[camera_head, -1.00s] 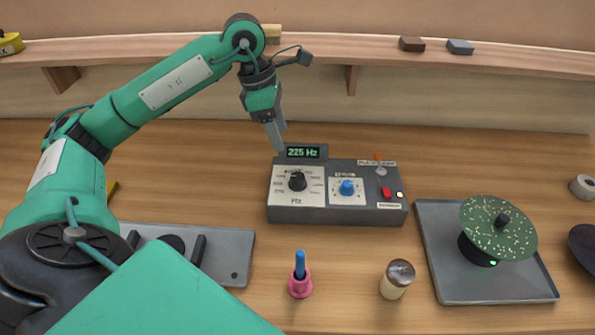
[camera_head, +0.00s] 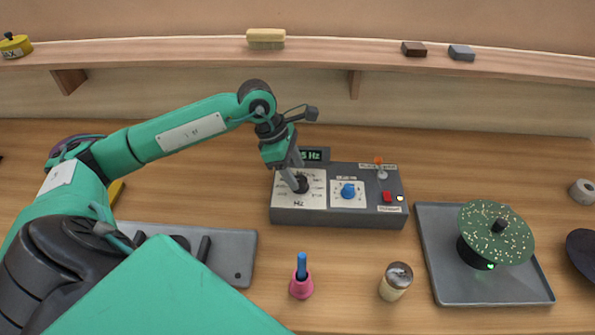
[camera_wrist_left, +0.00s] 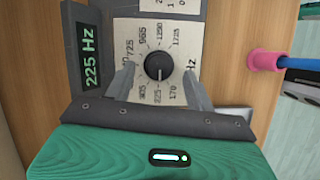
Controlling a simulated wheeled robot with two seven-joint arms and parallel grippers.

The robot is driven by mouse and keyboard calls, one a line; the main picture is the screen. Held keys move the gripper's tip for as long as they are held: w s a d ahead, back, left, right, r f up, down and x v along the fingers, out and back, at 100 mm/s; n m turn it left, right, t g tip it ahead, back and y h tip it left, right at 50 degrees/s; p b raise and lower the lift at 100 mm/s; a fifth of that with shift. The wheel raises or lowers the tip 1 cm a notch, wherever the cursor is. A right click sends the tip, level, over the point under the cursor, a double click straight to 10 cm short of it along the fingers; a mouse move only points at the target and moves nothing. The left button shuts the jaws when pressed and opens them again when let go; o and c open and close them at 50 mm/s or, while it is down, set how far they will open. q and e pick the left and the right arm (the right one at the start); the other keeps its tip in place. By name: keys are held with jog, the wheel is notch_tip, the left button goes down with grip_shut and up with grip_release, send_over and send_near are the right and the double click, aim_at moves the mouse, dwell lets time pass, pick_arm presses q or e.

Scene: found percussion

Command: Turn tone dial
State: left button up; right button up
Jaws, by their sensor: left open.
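The tone dial (camera_head: 302,184) is a black knob on a white scale plate marked Hz, on the left of a grey control box (camera_head: 335,217). It shows from above in the left wrist view (camera_wrist_left: 158,65), its white pointer line toward the 225 mark. The display (camera_wrist_left: 90,55) reads 225 Hz. My left gripper (camera_head: 296,180) is over the dial, pointing down. In the left wrist view its two fingers (camera_wrist_left: 160,80) are apart, one on each side of the knob, with gaps showing. Part of the dial and display is hidden by the gripper in the head view.
A blue knob (camera_head: 348,191), a red switch (camera_head: 387,197) and a small orange-tipped lever (camera_head: 380,169) are on the same box. A pink holder (camera_head: 301,286) and a shaker (camera_head: 396,281) stand in front. A tray with a green speckled disc (camera_head: 496,233) is at right.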

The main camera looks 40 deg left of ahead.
pick_arm(q)
jog(key=shift+x, duration=0.85)
jog(key=shift+f, duration=0.25)
jog(key=c, duration=1)
jog(key=shift+o, duration=0.2)
jog(key=shift+w+f+m+b, duration=0.1)
jog(key=shift+m+b, duration=0.4)
jog(key=shift+b, duration=0.2)
jog(key=m+g+b, duration=0.1)
jog(key=m+b, duration=0.2)
jog(key=shift+w+b, duration=0.1)
jog(key=shift+b, duration=0.25)
jog(key=shift+m+g+b, duration=0.6)
jog(key=shift+m+b, duration=0.1)
jog(key=shift+m, duration=0.3)
pick_arm(e)
jog(key=w+a+f, duration=0.1)
jog(key=w+f, duration=0.1)
jog(key=w, duration=0.6)
jog(key=shift+a+f+t, duration=0.25)
jog(key=shift+a+t, duration=0.05)
